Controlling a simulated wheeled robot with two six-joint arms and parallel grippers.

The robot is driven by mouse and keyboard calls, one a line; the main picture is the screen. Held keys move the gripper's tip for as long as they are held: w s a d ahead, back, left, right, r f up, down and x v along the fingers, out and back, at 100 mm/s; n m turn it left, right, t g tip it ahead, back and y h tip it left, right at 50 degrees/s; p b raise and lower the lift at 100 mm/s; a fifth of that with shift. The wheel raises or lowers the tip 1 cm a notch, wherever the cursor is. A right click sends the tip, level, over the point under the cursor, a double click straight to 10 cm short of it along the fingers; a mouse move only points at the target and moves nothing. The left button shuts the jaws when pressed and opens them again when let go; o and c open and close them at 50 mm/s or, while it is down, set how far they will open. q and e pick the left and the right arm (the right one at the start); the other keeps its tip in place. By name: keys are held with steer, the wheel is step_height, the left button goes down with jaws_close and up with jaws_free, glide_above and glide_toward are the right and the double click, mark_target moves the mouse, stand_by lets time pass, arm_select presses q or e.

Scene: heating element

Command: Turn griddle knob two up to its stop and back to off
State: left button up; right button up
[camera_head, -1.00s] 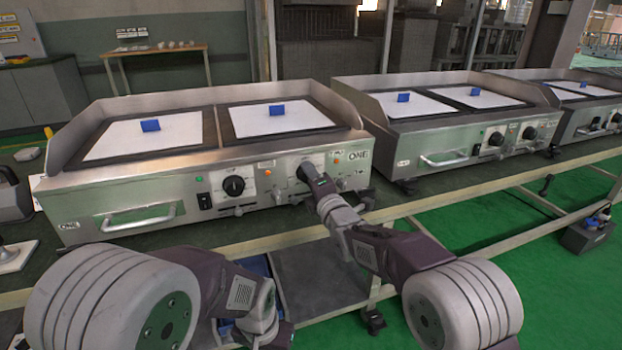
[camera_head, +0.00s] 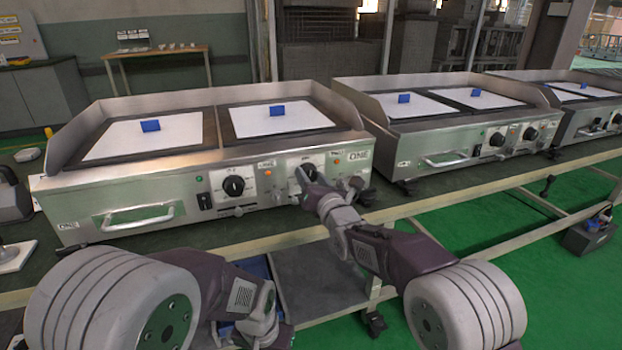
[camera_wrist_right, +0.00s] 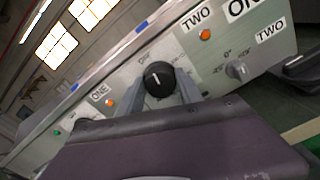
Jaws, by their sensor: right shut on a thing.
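Knob two (camera_head: 306,172) is the black round knob on the right of the near griddle's front panel. In the right wrist view knob two (camera_wrist_right: 159,77) sits between the two grey fingers, under the panel's "TWO" label. Its white line points roughly up in that view, toward a small printed mark above it. My right gripper (camera_wrist_right: 160,94) is shut on the knob from the front; the knob's lower sides are partly hidden by the fingers. My left arm is low at the left in the head view; its gripper fingers do not show.
The near griddle (camera_head: 150,200) also has a black knob one (camera_head: 234,186), orange lamps and a handle (camera_head: 138,218). A smaller grey knob (camera_wrist_right: 237,69) is close to the right of knob two. More griddles (camera_head: 450,115) stand to the right.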

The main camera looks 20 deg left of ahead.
steer(key=shift+f+n, duration=0.1)
steer(key=shift+n, duration=0.9)
steer(key=o, duration=1.4)
steer(key=shift+c, duration=0.2)
steer(key=shift+s, duration=0.1)
